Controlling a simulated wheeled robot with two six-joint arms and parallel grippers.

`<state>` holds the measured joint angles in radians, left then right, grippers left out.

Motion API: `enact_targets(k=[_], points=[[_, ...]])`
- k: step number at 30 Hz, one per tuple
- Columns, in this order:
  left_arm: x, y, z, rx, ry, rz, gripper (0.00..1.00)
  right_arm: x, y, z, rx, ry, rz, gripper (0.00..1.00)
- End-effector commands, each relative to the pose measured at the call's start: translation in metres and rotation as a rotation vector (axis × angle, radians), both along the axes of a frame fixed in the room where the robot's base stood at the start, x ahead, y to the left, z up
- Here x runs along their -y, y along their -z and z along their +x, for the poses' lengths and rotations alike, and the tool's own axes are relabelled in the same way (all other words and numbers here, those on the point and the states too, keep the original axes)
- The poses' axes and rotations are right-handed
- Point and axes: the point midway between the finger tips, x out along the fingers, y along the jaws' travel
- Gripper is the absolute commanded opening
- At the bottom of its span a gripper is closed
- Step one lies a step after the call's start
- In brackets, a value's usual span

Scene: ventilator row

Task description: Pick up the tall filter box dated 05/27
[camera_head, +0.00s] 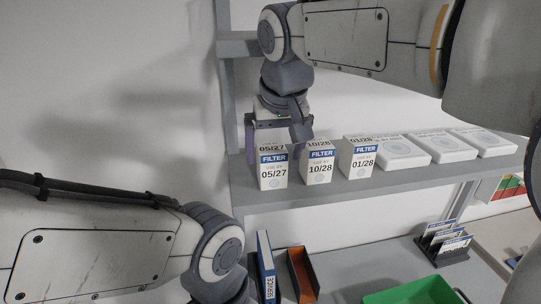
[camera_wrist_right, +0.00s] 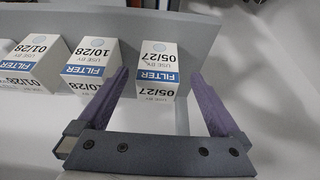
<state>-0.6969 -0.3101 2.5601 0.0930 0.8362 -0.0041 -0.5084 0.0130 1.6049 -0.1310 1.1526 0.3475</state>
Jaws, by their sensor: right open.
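The tall white filter box dated 05/27 (camera_head: 273,170) stands upright at the left end of the grey shelf, with a blue FILTER band. My right gripper (camera_head: 276,148) is open above and behind it. In the right wrist view the 05/27 box (camera_wrist_right: 157,75) shows between the purple fingers of the right gripper (camera_wrist_right: 159,76), with a gap on each side. The 10/28 box (camera_head: 319,165) stands just right of it, and the 01/28 box (camera_head: 358,158) further right. My left arm shows at lower left, but its gripper is out of frame.
Several flat white boxes (camera_head: 402,150) lie along the shelf (camera_head: 410,181) to the right. A shelf post (camera_head: 226,90) rises at the left. Below are a blue binder (camera_head: 266,262), an orange holder (camera_head: 302,272), a green bin (camera_head: 415,293) and a dark card rack (camera_head: 445,252).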

Motion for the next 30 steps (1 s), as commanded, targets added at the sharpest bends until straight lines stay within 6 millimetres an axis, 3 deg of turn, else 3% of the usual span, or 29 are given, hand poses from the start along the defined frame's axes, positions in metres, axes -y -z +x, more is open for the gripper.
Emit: enact_targets(k=[18, 26, 30], points=[[0.000, -0.030, 0.000, 0.000, 0.005, 0.000, 0.47, -0.005, 0.064, 0.027, -0.002, -0.005, -0.001, 1.00], [0.000, -0.030, 0.000, 0.000, 0.005, 0.000, 0.47, -0.005, 0.067, 0.028, 0.001, -0.004, 0.001, 1.00], [0.000, -0.030, 0.000, 0.000, 0.005, 0.000, 0.47, -0.005, 0.067, 0.028, 0.001, -0.004, 0.001, 0.50]])
